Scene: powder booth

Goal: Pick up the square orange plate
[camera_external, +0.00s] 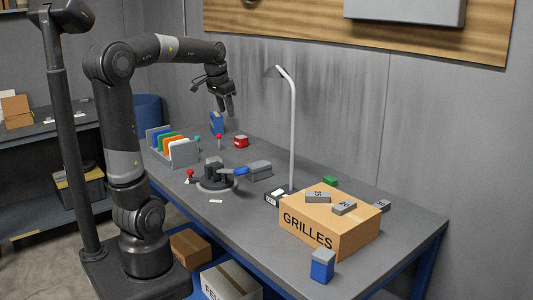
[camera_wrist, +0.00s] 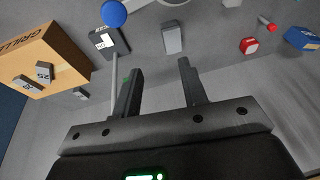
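The square orange plate (camera_external: 173,144) stands on edge in a grey rack (camera_external: 185,154) on the left part of the workbench, among blue, green and white plates. Its lower part is hidden by the rack. My gripper (camera_external: 227,108) hangs above the back of the bench, up and to the right of the rack, clear of the plate. In the wrist view my gripper (camera_wrist: 160,72) shows its two fingers apart with nothing held between them. The orange plate and rack are not in the wrist view.
A round dark fixture (camera_external: 215,175) with a blue-ended handle sits right of the rack. A tall lamp (camera_external: 292,130) rises mid-bench. A GRILLES box (camera_external: 345,232) with grey blocks on top stands at right. A blue container (camera_external: 217,123) and red item (camera_external: 241,141) stand behind.

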